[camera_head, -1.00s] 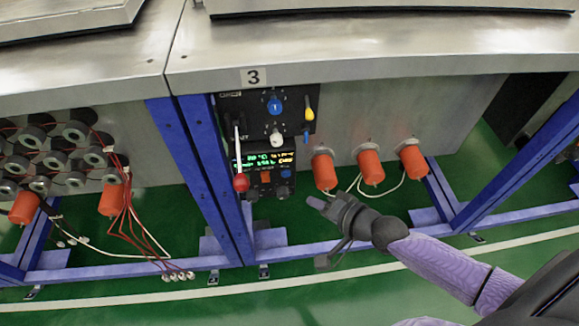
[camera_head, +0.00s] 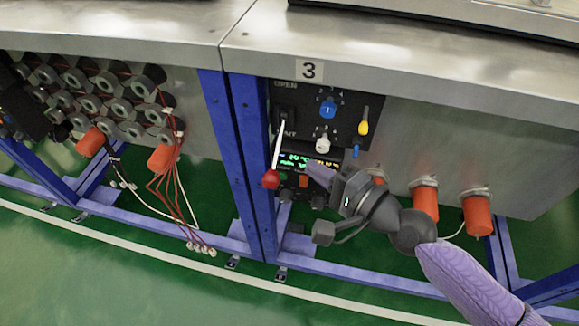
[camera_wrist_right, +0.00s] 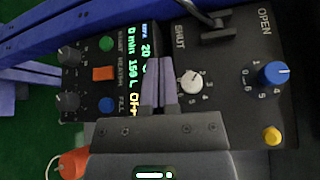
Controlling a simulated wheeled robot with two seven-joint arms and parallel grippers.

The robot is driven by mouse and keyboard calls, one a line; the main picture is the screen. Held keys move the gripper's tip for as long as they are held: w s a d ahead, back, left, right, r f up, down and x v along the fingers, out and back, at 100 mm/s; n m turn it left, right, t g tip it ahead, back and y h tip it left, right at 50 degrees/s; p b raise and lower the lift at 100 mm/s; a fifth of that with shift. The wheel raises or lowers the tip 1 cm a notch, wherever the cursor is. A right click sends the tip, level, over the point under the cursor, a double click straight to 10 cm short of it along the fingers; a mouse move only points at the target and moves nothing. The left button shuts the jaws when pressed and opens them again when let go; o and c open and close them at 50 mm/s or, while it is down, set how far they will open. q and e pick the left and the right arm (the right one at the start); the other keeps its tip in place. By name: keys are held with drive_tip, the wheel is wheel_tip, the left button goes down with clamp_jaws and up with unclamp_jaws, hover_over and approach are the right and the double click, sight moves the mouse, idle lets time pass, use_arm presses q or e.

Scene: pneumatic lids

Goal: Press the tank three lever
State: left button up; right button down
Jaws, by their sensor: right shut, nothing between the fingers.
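The tank three lever (camera_head: 278,150) is a thin light rod ending in a red ball. It hangs down from the black control panel (camera_head: 345,113) under the "3" label. In the right wrist view only part of the lever (camera_wrist_right: 207,15) shows, at the top edge beside the words SHUT and OPEN; its red ball is out of that frame. My right gripper (camera_head: 314,168) is shut and empty. Its purple fingertips are to the right of the red ball, in front of the lit display (camera_head: 295,160). They look apart from the lever. My left gripper is not in view.
A blue frame post (camera_head: 250,150) stands just left of the lever. Orange cylinders (camera_head: 425,203) hang to the right. The steel tank edge (camera_head: 420,65) overhangs above.

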sight(278, 149)
drive_tip(key=x, duration=0.4)
use_arm(q)
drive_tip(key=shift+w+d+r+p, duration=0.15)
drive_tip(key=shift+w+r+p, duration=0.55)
drive_tip(key=shift+p, duration=0.1)
use_arm(e)
drive_tip(key=s+a, duration=0.2)
drive_tip(key=s, duration=0.1)
drive_tip(key=shift+s+r, duration=0.1)
drive_tip(key=shift+r, duration=0.25)
